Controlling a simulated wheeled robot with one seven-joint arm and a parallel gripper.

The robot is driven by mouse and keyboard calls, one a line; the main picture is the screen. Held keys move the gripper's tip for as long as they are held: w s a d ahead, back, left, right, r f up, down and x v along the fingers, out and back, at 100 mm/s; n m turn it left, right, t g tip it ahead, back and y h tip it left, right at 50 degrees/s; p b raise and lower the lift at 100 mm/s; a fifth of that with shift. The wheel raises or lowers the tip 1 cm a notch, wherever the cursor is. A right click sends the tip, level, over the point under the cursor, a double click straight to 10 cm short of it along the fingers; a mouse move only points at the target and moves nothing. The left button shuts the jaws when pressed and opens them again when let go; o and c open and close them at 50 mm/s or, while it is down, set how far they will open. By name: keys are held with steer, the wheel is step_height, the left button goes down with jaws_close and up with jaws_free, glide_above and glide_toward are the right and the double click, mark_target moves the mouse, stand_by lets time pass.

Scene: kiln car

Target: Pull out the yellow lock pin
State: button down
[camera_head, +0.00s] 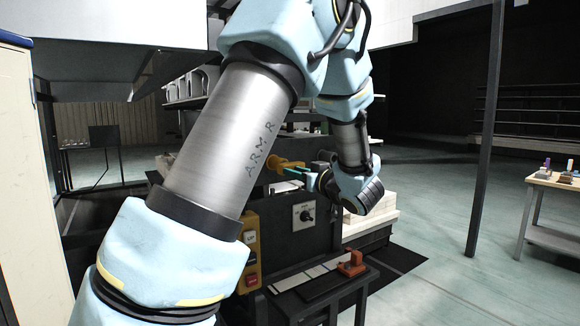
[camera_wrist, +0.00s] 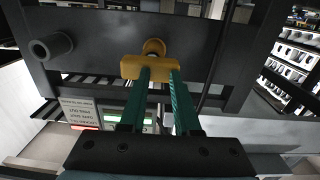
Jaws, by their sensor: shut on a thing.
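The yellow lock pin (camera_wrist: 146,67) shows in the wrist view as a crossbar handle with a round yellow part behind it at the dark frame. My gripper (camera_wrist: 159,76) has two green fingers that reach up to the handle, shut on it. Part of the pin is hidden behind my arm. I cannot tell how deep the pin sits in the frame.
A dark panel with a rotary switch (camera_head: 304,213) and a yellow button box (camera_head: 249,250) stands below. An orange-red block (camera_head: 351,264) sits on a low bench. A dark post (camera_head: 485,130) and a side table (camera_head: 552,183) are to the right. A grey tube (camera_wrist: 51,46) juts out left of the pin.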

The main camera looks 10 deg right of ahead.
steer(key=shift+a+r+y+p, duration=0.25)
steer(key=shift+r+y+p, duration=0.05)
stand_by(2.6)
steer(key=v, duration=0.7)
steer(key=shift+s+f+p, duration=0.15)
steer(key=shift+f+p, duration=0.05)
steer(key=shift+p, duration=0.2)
steer(key=shift+d, duration=0.1)
steer(key=v, duration=0.6)
steer(key=shift+s+p, duration=0.15)
steer(key=shift+p, duration=0.25)
steer(key=shift+r, duration=0.1)
